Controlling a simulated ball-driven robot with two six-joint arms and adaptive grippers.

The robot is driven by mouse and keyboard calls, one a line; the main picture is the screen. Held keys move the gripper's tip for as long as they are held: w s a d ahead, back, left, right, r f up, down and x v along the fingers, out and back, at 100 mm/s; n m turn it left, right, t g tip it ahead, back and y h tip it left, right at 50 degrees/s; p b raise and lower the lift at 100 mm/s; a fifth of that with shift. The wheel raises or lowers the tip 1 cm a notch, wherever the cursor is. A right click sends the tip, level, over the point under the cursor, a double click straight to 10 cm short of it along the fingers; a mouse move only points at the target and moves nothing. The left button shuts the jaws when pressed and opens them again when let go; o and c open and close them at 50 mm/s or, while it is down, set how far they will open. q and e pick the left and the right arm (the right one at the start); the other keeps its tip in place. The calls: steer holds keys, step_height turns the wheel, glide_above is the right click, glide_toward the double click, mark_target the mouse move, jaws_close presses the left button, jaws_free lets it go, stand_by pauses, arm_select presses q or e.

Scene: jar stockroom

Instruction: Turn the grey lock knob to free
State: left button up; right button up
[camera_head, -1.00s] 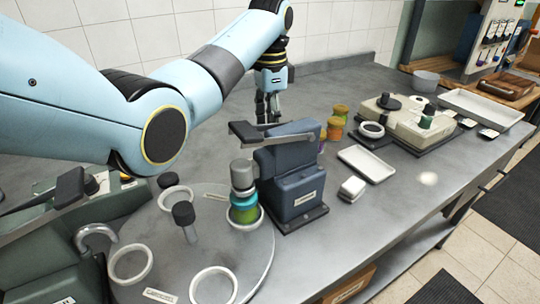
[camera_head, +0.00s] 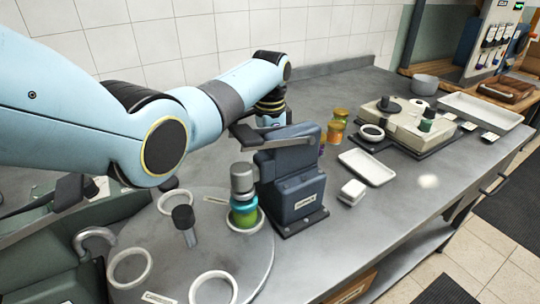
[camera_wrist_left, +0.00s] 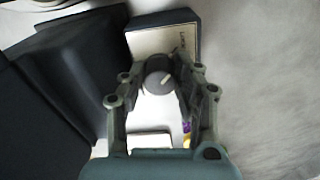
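The grey lock knob (camera_wrist_left: 156,82) is round with a pale pointer mark slanting to the upper right. It is beside a cream plate (camera_wrist_left: 148,41) with dark lettering, on a dark base, in the left wrist view. My left gripper (camera_wrist_left: 158,76) is open, with its fingers on either side of the knob. A gap shows on the knob's left; I cannot tell whether the right finger touches it. In the head view the blue-grey machine (camera_head: 291,180) with its lever hides the gripper and knob. My right gripper is not in view.
A round turntable (camera_head: 256,262) with white rings stands left of the machine; a green jar (camera_head: 243,217) sits under its grey head. The front counter is clear.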

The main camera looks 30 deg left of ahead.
arm_select(q)
jaws_close()
steer(key=m+p, duration=0.2)
steer(key=m, duration=0.1)
steer(key=shift+r, duration=0.15)
steer(key=m+p, duration=0.1)
steer(key=m, duration=0.2)
steer(key=shift+m, duration=0.4)
steer(key=m+p, duration=0.1)
steer(key=m, duration=0.4)
steer(key=shift+w+p, duration=0.1)
steer(key=shift+p, duration=0.2)
steer(key=m, duration=0.5)
steer(key=shift+m+p, duration=0.3)
steer(key=shift+m, duration=0.1)
